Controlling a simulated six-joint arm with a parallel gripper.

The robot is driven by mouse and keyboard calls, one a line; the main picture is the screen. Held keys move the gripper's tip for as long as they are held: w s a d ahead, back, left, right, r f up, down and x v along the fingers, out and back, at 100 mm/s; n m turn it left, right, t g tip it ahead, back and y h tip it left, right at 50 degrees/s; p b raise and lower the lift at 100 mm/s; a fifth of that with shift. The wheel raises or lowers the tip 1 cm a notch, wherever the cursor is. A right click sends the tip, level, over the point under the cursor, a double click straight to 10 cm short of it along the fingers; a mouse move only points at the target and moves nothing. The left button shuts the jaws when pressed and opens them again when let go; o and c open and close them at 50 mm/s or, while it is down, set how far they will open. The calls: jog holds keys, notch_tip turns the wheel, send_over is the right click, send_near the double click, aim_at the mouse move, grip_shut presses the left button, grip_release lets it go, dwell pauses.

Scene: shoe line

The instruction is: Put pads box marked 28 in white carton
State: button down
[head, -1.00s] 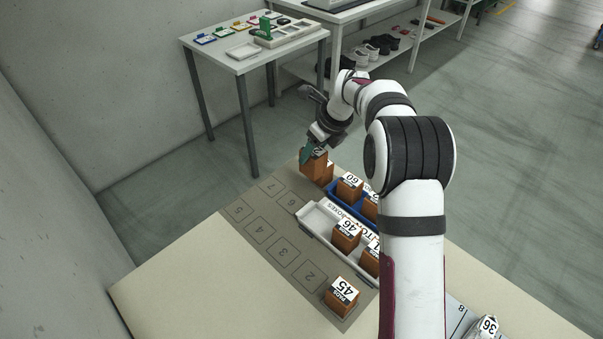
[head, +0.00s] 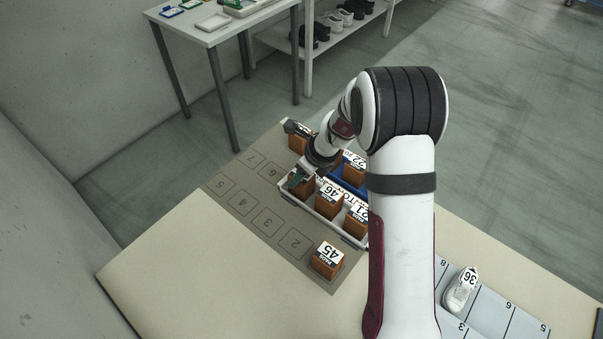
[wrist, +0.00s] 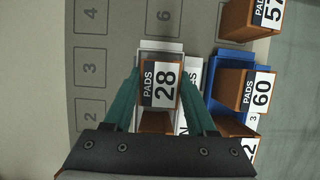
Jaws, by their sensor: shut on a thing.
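The pads box marked 28 (wrist: 160,84) is upright between the green fingers of my gripper (wrist: 160,76) in the wrist view. My gripper is shut on it. In the head view my gripper (head: 298,180) is at the far-left end of the white carton (head: 318,214), with the brown box under its fingers. The box is over or inside the carton's empty end; I cannot tell if it touches the floor. The white carton also holds a box marked 46 (head: 328,203) and one marked 21 (head: 356,223). The carton's rim (wrist: 162,46) shows beyond box 28 in the wrist view.
A blue carton (wrist: 231,60) beside the white one holds boxes, including one marked 60 (wrist: 247,92). A box marked 57 (wrist: 250,16) stands beyond it. A box marked 45 (head: 327,259) stands on the grey mat (head: 235,195), whose numbered squares are otherwise mostly empty.

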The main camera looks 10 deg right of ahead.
jog(key=shift+f, duration=0.1)
jog(key=shift+c, duration=1)
grip_release()
jog(key=v, duration=1.2)
jog(key=s+r+n+g, duration=0.1)
jog(key=s+r+n, duration=0.2)
jog(key=s+n, duration=0.7)
jog(key=s+a+r+n+g+h, duration=0.1)
jog(key=s+r+n+g, duration=0.1)
jog(key=s+n, duration=0.9)
jog(key=s, duration=0.9)
jog(key=shift+s+a+r, duration=0.3)
jog(key=shift+a+r, duration=0.05)
